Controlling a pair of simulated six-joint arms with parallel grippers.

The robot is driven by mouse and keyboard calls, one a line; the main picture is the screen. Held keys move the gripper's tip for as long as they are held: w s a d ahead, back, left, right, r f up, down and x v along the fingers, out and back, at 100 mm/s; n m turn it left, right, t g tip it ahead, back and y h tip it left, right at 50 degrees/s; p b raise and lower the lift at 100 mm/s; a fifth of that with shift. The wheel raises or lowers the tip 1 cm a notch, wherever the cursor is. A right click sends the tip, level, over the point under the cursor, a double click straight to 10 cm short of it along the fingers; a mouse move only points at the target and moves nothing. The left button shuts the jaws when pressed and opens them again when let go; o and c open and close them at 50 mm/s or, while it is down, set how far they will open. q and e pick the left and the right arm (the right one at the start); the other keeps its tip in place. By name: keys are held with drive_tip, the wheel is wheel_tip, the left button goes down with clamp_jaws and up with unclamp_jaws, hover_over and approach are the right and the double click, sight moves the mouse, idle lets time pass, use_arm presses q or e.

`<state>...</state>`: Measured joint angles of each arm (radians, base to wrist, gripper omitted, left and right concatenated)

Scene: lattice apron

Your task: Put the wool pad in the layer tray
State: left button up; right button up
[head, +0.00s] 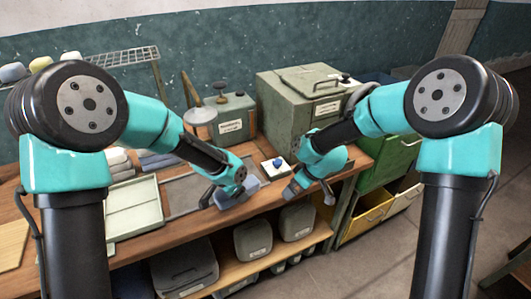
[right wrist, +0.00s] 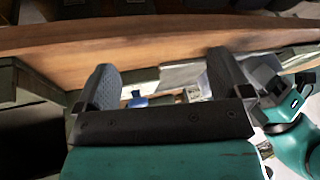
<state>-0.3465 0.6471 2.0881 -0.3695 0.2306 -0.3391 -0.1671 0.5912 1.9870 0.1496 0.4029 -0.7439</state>
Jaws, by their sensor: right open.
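A blue-grey pad (head: 249,187), which looks like the wool pad, is at the bench's front edge. My left gripper (head: 222,196) is at this pad, with a dark finger on its left side. Whether the jaws grip it is hidden. The pale green layer tray (head: 133,207) lies on the bench to the left, with a divider and an empty-looking floor. My right gripper (head: 309,191) is open and empty beyond the bench's front edge, right of the pad. Its spread fingers show in the right wrist view (right wrist: 165,85).
A white tile with a blue knob (head: 278,162) lies behind the grippers. Folded cloths (head: 118,165) sit behind the tray. A green canister (head: 230,117) and a large green box (head: 300,105) stand at the back. Lidded bins (head: 253,240) fill the shelf below.

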sight(255, 179)
drive_tip(key=w+a+r+n+g, duration=0.3)
drive_tip(key=w+a+r+n, duration=0.2)
drive_tip(key=a+r+n, duration=0.5)
drive_tip(key=r+n, duration=0.1)
drive_tip(key=n, duration=0.3)
drive_tip(key=shift+w+g+h, duration=0.15)
drive_tip(key=shift+g+h, duration=0.15)
drive_tip(key=shift+h, duration=0.1)
drive_tip(key=shift+a, duration=0.1)
drive_tip(key=x, duration=1.2)
drive_tip(key=shift+c, duration=0.3)
drive_tip(key=c, duration=0.9)
use_arm(q)
drive_tip(key=o, duration=1)
use_arm(e)
drive_tip(key=shift+c, duration=0.3)
use_arm(q)
drive_tip(key=shift+r, duration=0.15)
